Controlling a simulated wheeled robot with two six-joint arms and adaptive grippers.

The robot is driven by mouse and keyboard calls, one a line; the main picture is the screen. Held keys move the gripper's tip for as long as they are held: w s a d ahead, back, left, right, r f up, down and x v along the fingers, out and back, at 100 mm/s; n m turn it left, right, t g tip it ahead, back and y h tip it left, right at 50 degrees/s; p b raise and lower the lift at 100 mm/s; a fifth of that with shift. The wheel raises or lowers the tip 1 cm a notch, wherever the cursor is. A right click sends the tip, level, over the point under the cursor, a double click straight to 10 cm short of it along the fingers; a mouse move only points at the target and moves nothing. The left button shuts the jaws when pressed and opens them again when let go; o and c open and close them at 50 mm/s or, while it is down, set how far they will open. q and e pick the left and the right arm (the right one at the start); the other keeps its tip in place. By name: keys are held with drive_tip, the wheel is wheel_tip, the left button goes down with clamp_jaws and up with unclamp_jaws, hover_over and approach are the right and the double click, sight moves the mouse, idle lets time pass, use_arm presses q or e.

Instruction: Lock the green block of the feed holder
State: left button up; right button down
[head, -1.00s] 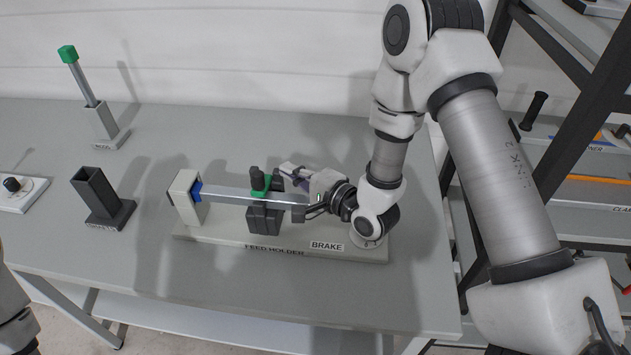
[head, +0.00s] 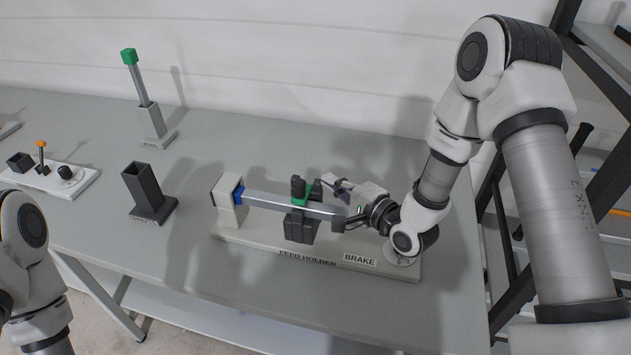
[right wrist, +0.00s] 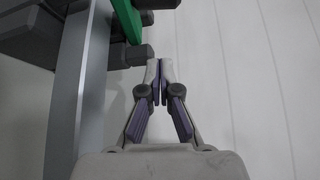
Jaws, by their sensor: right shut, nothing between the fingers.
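The feed holder (head: 235,234) is a pale base on the table. A silver bar (head: 275,201) runs along it from a white post (head: 229,203). The green block (head: 315,194) sits around the bar's middle, with dark knob-like parts beside it, above a dark block (head: 300,229). My right gripper (head: 326,180) is shut and empty behind the bar, right of the green block. In the right wrist view, its closed fingertips (right wrist: 158,68) are just below a dark peg (right wrist: 138,55); the green block (right wrist: 127,18) is above. Contact is unclear. My left gripper is out of view.
Left are an empty dark socket (head: 148,195), a green-topped rod (head: 136,75) in a grey holder, and a lever panel (head: 50,179). A dark-framed rack stands right.

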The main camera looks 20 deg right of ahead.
sight(312, 204)
drive_tip(key=a, duration=0.1)
drive_tip(key=a+p, duration=0.1)
drive_tip(key=a, duration=0.1)
drive_tip(key=a+p, duration=0.1)
drive_tip(key=shift+s+a+r, duration=0.1)
drive_tip(key=shift+a+r, duration=0.15)
drive_tip(key=shift+r, duration=0.1)
drive_tip(key=shift+s+a+f+b, duration=0.1)
drive_tip(key=shift+f+b, duration=0.2)
drive_tip(key=shift+f, duration=0.05)
drive_tip(key=shift+s+a+f, duration=0.15)
drive_tip(key=shift+s, duration=0.05)
